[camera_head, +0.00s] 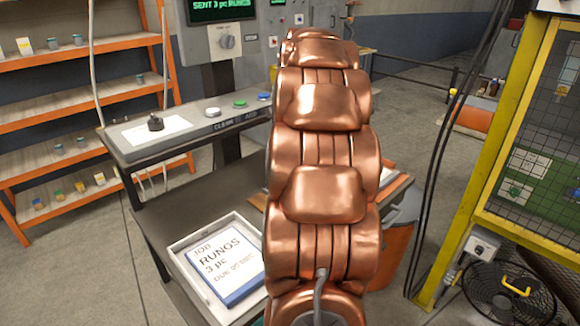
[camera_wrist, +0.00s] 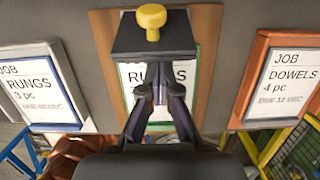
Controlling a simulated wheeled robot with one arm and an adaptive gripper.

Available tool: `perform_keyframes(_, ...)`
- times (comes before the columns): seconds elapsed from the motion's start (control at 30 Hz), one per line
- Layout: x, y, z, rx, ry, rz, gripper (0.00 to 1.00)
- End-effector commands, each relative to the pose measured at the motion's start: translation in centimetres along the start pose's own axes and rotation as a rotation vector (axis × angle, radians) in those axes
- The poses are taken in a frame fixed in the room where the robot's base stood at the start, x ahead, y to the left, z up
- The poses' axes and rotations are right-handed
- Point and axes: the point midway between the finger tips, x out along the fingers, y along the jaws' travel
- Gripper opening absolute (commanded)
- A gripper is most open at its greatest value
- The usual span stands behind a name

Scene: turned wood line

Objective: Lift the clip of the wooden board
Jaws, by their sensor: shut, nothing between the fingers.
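The wooden board (camera_wrist: 104,47) lies in the middle of the wrist view, with a green-edged sheet (camera_wrist: 186,75) on it reading partly "RUNGS". Its clip (camera_wrist: 126,40) is a dark plate across the top of the board with a yellow knob (camera_wrist: 151,17). My gripper (camera_wrist: 162,72) is shut and empty, its fingers reaching over the sheet toward the clip's near edge. I cannot tell whether the fingertips touch the clip. In the head view my copper-coloured arm hides the clip, my gripper and most of the board.
A white tray (camera_head: 184,245) with a blue-edged RUNGS card lies left of the board. An orange-edged tray (camera_wrist: 254,63) with a DOWELS card lies right of it. A raised shelf with buttons (camera_head: 214,127) stands behind. A yellow-framed cage (camera_head: 487,180) stands at right.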

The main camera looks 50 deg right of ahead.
Motion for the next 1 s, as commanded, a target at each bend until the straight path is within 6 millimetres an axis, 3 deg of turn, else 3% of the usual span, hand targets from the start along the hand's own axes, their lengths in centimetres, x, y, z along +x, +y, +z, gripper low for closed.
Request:
perform_keyframes(0.3,-0.4,0.1,1.2,-0.001,-0.002,0.001,0.00)
perform_keyframes(1.0,-0.6,0.1,1.4,-0.001,-0.002,0.001,0.00)
